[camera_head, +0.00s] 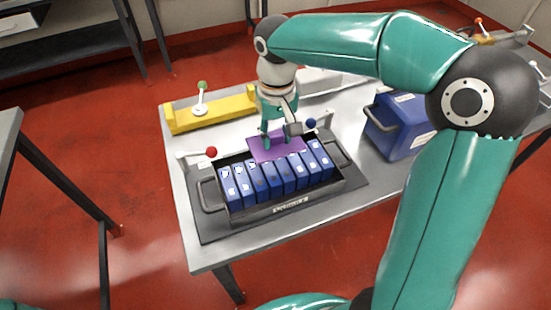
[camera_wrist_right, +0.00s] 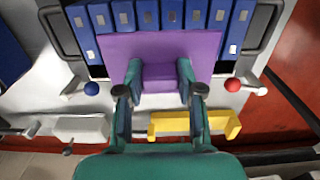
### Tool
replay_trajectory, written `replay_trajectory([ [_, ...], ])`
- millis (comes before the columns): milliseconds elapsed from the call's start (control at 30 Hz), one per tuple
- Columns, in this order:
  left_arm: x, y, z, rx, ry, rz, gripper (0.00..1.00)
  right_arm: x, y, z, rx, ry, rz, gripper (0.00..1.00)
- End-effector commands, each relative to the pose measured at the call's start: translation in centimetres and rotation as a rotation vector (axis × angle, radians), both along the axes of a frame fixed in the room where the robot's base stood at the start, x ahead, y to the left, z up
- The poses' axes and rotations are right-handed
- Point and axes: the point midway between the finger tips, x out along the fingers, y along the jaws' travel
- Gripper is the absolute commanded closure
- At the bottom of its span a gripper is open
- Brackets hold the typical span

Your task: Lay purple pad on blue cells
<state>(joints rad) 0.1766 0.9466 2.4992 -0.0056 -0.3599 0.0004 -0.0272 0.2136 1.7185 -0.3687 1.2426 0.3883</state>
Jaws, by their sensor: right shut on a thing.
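The purple pad (camera_head: 277,147) is a flat sheet with a raised block on top, which shows in the wrist view (camera_wrist_right: 160,78). My right gripper (camera_head: 278,138) is shut on that block, with one finger on each side in the wrist view (camera_wrist_right: 160,85). A row of several blue cells (camera_head: 270,178) stands upright in a dark tray (camera_head: 290,208) with end handles. The pad is at the far side of the row, and in the wrist view it hides the near ends of the cells. I cannot tell whether it touches them. My left gripper is out of view.
A red-knobbed lever (camera_head: 211,152) and a blue-knobbed lever (camera_head: 311,123) flank the tray's far side. A yellow block (camera_head: 210,113) with a green-knobbed lever lies behind. A blue case (camera_head: 400,130) stands to the right. The grey table's (camera_head: 205,256) front edge is clear.

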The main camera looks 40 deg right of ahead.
Motion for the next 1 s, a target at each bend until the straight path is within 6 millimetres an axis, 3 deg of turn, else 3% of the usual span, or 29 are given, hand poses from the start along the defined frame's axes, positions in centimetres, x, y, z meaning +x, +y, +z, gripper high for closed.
replay_trajectory([
  [100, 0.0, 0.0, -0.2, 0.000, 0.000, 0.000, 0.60, -0.1, -0.1, -2.4, -0.001, 0.002, 0.000, 1.00],
  [367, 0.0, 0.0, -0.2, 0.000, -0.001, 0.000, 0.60, -0.1, -0.1, -4.5, -0.001, 0.002, -0.002, 1.00],
  [600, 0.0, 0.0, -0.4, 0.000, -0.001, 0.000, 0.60, -0.1, -0.1, -7.7, -0.001, 0.002, -0.002, 1.00],
  [1000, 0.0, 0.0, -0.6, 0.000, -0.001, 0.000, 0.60, 0.0, -0.1, -8.4, 0.000, -0.001, -0.002, 1.00],
])
